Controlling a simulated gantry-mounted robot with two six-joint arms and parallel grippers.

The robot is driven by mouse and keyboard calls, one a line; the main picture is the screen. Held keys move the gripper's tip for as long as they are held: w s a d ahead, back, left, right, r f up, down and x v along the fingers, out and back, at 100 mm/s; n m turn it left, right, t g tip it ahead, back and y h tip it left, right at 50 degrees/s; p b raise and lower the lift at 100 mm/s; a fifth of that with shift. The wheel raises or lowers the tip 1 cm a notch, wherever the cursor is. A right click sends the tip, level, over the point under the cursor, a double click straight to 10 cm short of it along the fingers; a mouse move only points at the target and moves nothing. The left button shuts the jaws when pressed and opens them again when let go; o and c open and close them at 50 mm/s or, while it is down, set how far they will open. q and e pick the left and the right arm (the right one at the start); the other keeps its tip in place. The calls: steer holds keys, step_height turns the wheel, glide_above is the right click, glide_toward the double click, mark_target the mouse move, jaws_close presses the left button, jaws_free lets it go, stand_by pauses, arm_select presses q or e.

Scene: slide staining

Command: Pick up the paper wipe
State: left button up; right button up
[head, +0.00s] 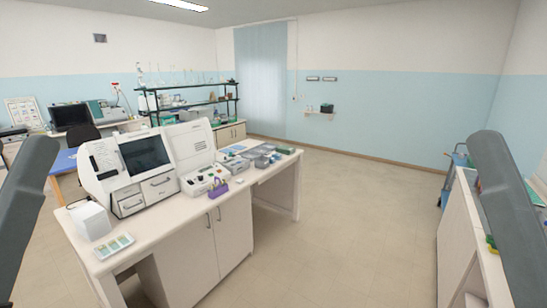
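I cannot clearly make out a paper wipe. A white box-shaped item (91,221) stands at the near left end of the white bench (165,238), but I cannot tell whether it holds wipes. Dark arm links of mine show at the left and right picture edges. Neither gripper is in view.
A large white analyzer (99,159) stands on the bench. A slide tray (114,245), a purple item (217,189) and grey trays (262,161) also lie there. Another counter (458,230) is at right. The floor (345,215) between is clear.

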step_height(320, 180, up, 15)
steer(key=p, duration=1)
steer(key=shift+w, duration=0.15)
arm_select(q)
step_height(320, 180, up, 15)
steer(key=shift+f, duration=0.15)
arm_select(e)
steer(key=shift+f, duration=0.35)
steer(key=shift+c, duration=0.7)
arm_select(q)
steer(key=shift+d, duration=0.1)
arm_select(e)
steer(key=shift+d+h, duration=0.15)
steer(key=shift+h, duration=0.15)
